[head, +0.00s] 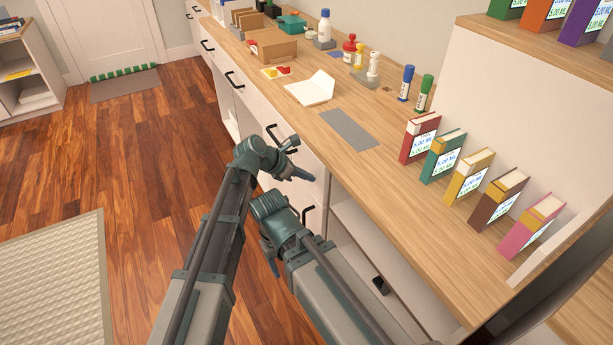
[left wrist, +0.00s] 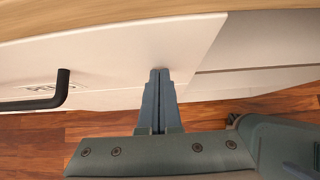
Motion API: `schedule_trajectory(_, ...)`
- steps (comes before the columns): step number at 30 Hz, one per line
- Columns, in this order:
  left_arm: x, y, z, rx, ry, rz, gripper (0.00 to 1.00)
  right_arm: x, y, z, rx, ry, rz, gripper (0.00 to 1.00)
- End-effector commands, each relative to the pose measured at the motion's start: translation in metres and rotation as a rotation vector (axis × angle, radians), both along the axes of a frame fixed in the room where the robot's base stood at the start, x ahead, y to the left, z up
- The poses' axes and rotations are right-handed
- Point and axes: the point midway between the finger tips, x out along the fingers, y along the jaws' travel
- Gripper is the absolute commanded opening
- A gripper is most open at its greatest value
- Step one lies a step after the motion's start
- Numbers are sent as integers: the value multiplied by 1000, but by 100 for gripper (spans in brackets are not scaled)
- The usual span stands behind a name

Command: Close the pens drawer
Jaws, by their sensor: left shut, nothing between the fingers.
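A white drawer front with a black bar handle (head: 280,135) sits under the desk top beside my left gripper (head: 305,175). In the left wrist view the pale drawer front (left wrist: 120,55) fills the upper part, with its black handle (left wrist: 48,95) at the left and a small label too blurred to read. My left gripper (left wrist: 160,75) is shut and empty, its tips at or very close to the drawer front, right of the handle. I cannot tell contact, or whether the drawer stands out. My right gripper (head: 273,266) is mostly hidden behind its own arm.
The wooden desk top (head: 365,190) runs above the drawers. Another black handle (head: 307,213) is lower down. An open shelf space (head: 350,225) lies to the right. Books (head: 418,140), markers (head: 405,82) and a cardboard box (head: 273,46) stand on the desk.

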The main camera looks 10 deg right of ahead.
Motion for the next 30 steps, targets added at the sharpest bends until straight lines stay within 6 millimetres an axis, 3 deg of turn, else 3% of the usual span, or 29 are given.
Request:
schedule_trajectory(6,-11,34,1,-1,1,3,0,0,0,0,0,0,0,66)
schedule_trajectory(9,-15,49,24,0,1,2,0,0,0,24,0,0,0,66)
schedule_trajectory(15,-22,77,50,2,1,1,0,0,0,51,0,0,0,66)
schedule_trajectory(22,-27,97,68,2,1,1,0,0,0,68,0,0,0,66)
schedule_trajectory(30,-28,103,71,3,1,-1,0,0,0,71,0,0,0,66)
